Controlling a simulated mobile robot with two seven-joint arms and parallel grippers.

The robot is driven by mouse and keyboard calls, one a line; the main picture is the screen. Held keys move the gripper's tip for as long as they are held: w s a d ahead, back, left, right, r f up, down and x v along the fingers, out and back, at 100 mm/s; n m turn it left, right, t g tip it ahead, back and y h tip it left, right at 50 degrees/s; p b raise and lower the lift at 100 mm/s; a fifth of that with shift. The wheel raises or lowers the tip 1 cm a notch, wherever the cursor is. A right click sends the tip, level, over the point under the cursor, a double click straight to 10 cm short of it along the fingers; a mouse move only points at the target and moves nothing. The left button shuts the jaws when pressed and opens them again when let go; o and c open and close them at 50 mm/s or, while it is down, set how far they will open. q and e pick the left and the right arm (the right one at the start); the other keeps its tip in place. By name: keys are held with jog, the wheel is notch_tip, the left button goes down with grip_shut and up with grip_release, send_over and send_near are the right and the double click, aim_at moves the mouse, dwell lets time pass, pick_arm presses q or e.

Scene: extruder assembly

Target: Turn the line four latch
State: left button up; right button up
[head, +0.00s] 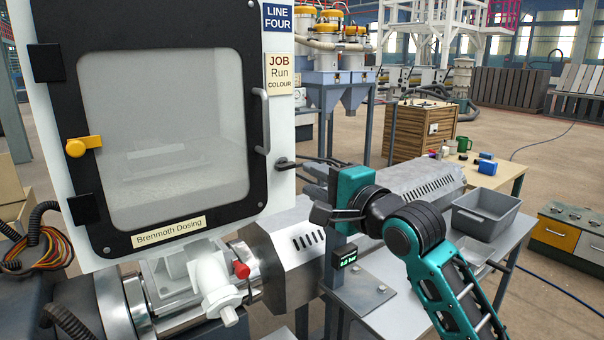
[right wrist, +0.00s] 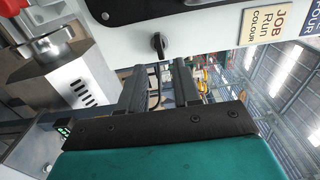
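The line four cabinet (head: 280,100) carries a small black turn latch (head: 284,164) on its white front, right of the shut windowed door (head: 232,40). In the right wrist view the latch (right wrist: 158,44) lies just beyond the fingertips, roughly in line with the gap. My right gripper (head: 304,163) points left at the latch, its two dark fingers apart. In the right wrist view the gripper (right wrist: 157,72) is open with nothing clearly between the fingers. Whether a fingertip touches the latch I cannot tell. My left gripper is not in view.
A yellow catch (head: 83,146) sits on the door's left side and a grey handle (head: 262,120) on its right. A steel housing (head: 285,262) lies below. A small display post (head: 345,262) stands under my right wrist. A grey bin (head: 486,213) is on the table at right.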

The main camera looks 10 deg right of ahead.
aim_at(288, 168)
jog(key=x, duration=0.6)
jog(key=shift+w+a, duration=0.15)
jog(key=shift+w, duration=0.1)
jog(key=shift+c, duration=0.4)
grip_shut()
